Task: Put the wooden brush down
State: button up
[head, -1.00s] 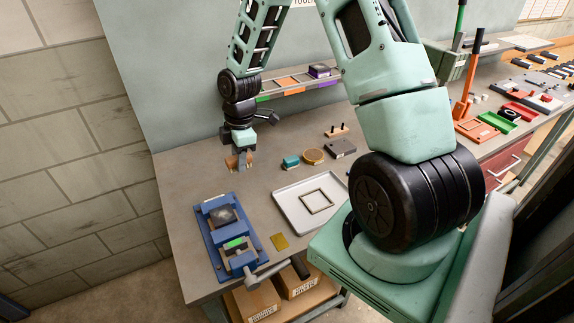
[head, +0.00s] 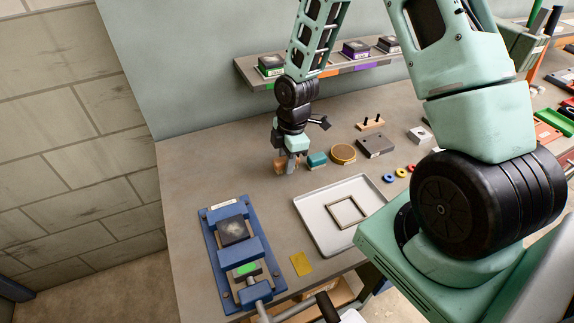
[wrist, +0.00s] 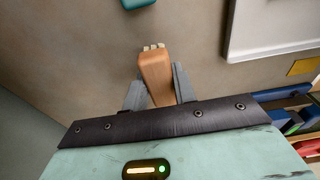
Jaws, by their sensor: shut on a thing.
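My gripper (head: 289,165) is shut on the wooden brush (head: 279,166) above the back left part of the bench, in the head view. In the wrist view, the brush (wrist: 157,76) has a tan wooden body with pale bristle tufts at its far end. The grey fingers of my gripper (wrist: 158,88) lie on both sides of its body. The brush is close to the bench top. I cannot tell whether it touches.
A teal block (head: 317,160) stands just right of the brush, beside a round tan-topped tin (head: 343,153). A grey tray (head: 314,222) and a blue fixture (head: 214,251) lie in front. A shelf (head: 337,70) runs behind. The bench left of the brush is bare.

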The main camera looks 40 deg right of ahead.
jog(key=shift+f, duration=1.3)
jog(key=shift+f, duration=0.2)
jog(key=o, duration=1)
jog(key=shift+o, duration=0.2)
jog(key=shift+r, duration=0.15)
